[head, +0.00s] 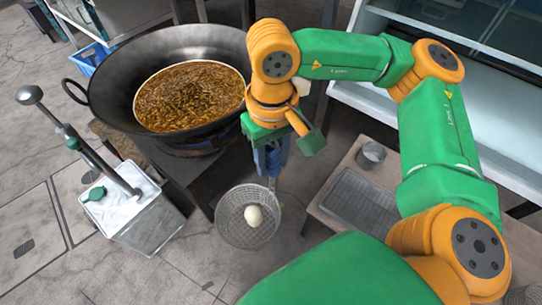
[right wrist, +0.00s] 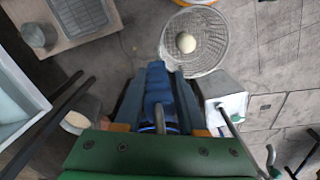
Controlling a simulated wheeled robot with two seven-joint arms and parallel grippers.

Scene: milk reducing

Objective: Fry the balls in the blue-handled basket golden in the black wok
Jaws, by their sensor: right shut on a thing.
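My right gripper (head: 268,145) is shut on the blue handle (right wrist: 158,85) of a wire mesh basket (head: 232,232). The basket hangs in front of and below the wok, apart from it. One pale, whitish ball (head: 253,216) shows in the basket; it also shows in the right wrist view (right wrist: 186,42). The black wok (head: 116,78) stands at the upper left with brown, bubbling-looking oil (head: 190,97) in it. My right arm hides part of its right rim. My left gripper is not in view.
A metal canister with a pump handle (head: 145,222) stands left of the basket. A low table at right bears a rectangular wire tray (head: 358,200) and a small metal cup (head: 371,155). A white shelf unit (head: 470,130) is behind it. A blue crate (head: 90,58) sits behind the wok.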

